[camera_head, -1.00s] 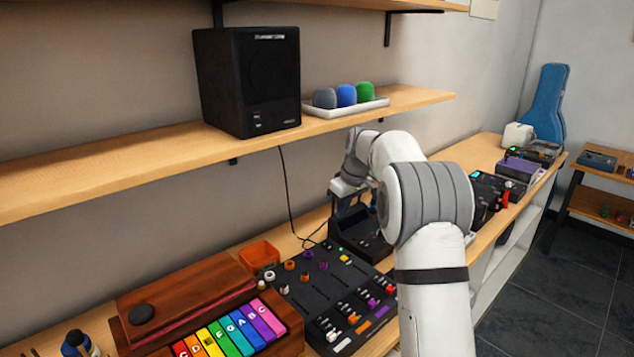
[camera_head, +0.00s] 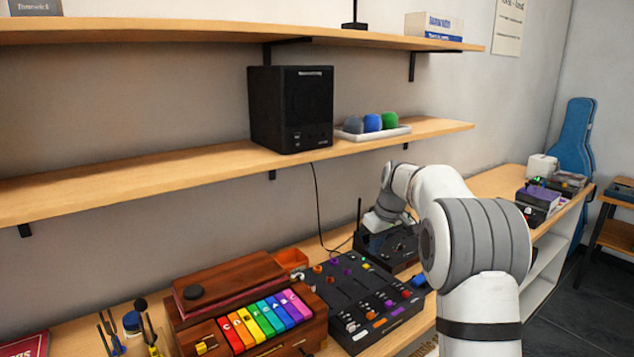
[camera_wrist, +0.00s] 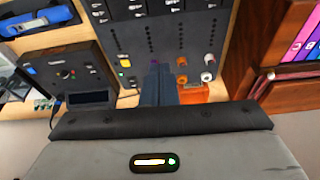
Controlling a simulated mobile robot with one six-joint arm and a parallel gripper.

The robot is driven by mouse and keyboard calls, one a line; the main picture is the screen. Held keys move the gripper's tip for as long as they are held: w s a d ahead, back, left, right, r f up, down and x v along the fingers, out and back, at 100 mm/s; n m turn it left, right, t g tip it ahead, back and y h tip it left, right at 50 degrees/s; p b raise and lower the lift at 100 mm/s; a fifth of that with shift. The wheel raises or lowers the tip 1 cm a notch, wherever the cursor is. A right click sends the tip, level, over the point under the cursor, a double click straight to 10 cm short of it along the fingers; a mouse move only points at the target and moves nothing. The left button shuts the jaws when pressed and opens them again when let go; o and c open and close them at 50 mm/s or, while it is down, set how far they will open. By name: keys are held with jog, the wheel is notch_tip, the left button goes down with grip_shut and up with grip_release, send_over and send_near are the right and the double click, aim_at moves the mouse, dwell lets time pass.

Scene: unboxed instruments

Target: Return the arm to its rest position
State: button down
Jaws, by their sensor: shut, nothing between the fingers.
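My arm (camera_head: 470,240) reaches up from the lower right in the head view and bends over the bench toward the wall. In the wrist view my gripper (camera_wrist: 158,68) is shut and empty, its dark fingers pointing toward the black mixer (camera_wrist: 180,35). In the head view the fingers are hard to make out behind my wrist. The mixer (camera_head: 365,300) stands on the bench left of my arm. A black device (camera_head: 392,248) stands behind it, close to my wrist; in the wrist view a device with a small screen (camera_wrist: 75,75) lies left of the fingers.
A wooden box with rainbow keys (camera_head: 240,300) and an orange bin (camera_head: 291,258) stand left of the arm. A shelf (camera_head: 215,168) holds a black speaker (camera_head: 291,108) and a white tray (camera_head: 372,134). A blue guitar case (camera_head: 574,137) stands at the far right.

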jog(key=s+r+m+h, duration=0.1)
jog(key=s+r+m, duration=0.3)
jog(key=s, duration=1.5)
jog(key=s+f+m, duration=0.1)
jog(key=s+f, duration=0.1)
jog(key=s, duration=0.9)
jog(key=s+f+m, duration=0.1)
jog(key=s+f, duration=0.2)
jog(key=s, duration=0.7)
jog(key=shift+s+m+t+h, duration=0.3)
jog(key=shift+s+h, duration=0.1)
jog(key=shift+a, duration=0.1)
